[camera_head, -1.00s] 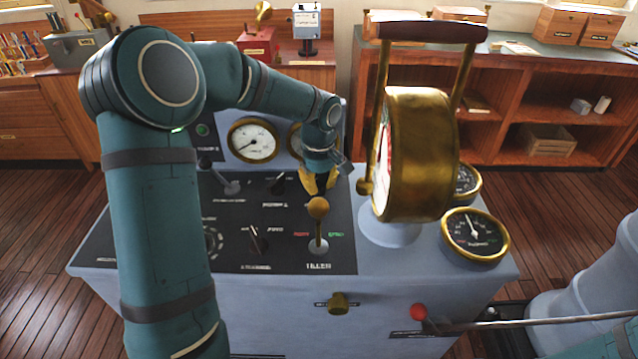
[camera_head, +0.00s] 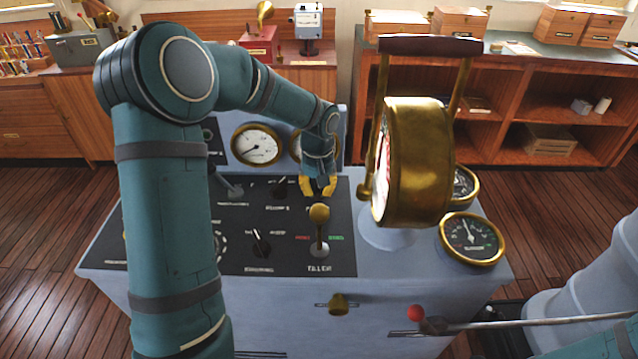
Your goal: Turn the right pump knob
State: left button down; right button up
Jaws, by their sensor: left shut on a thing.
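The console's black panel (camera_head: 290,258) lies below my left arm, which comes in from the left. My left gripper (camera_head: 318,189), with yellow fingers, points down at the panel's upper right. It is shut on the right pump knob, which the fingers hide, so its angle cannot be read. A black knob with a pale pointer (camera_head: 281,187) stands just left of the fingers, apart from them. My right gripper is out of view.
A brass-knobbed tiller lever (camera_head: 319,228) stands just in front of my left gripper. The big brass telegraph (camera_head: 418,165) rises to its right. Round gauges (camera_head: 257,145) stand behind.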

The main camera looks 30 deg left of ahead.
pick_arm(q)
jog(key=m, duration=0.2)
jog(key=m+p, duration=0.1)
jog(key=m, duration=0.1)
jog(key=shift+s+a+p, duration=0.15)
jog(key=shift+p, duration=0.15)
jog(key=shift+m+p, duration=0.3)
jog(key=shift+m, duration=0.5)
jog(key=shift+f, duration=0.1)
jog(key=c, duration=1)
grip_release()
jog(key=shift+a, duration=0.1)
